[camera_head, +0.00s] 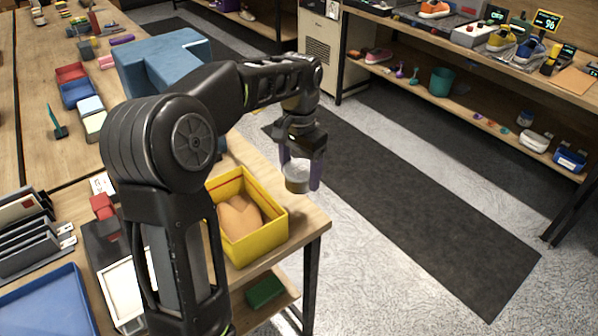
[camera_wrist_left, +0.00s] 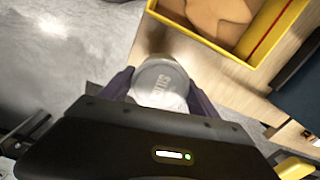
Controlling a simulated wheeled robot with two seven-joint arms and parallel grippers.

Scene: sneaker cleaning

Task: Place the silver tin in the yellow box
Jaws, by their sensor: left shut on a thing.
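The silver tin (camera_head: 297,177) is a small round grey can held between the purple fingers of my left gripper (camera_head: 301,178). In the left wrist view the tin (camera_wrist_left: 160,85) shows its round lid with raised lettering, between the two fingers of the gripper (camera_wrist_left: 160,95). My left gripper is shut on it, in the air beyond the table's edge, to the right of the yellow box. The yellow box (camera_head: 262,243) is open-topped and stands near the table corner with a tan thing (camera_head: 239,216) inside. The box rim also shows in the left wrist view (camera_wrist_left: 205,42). My right gripper is not in view.
A blue block-shaped thing (camera_head: 160,58) stands on the table behind my arm. A green box (camera_head: 264,291) sits on the lower shelf. A blue tray (camera_head: 45,305) and a grey rack (camera_head: 28,235) are at the left. Shelves with shoes stand across the floor.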

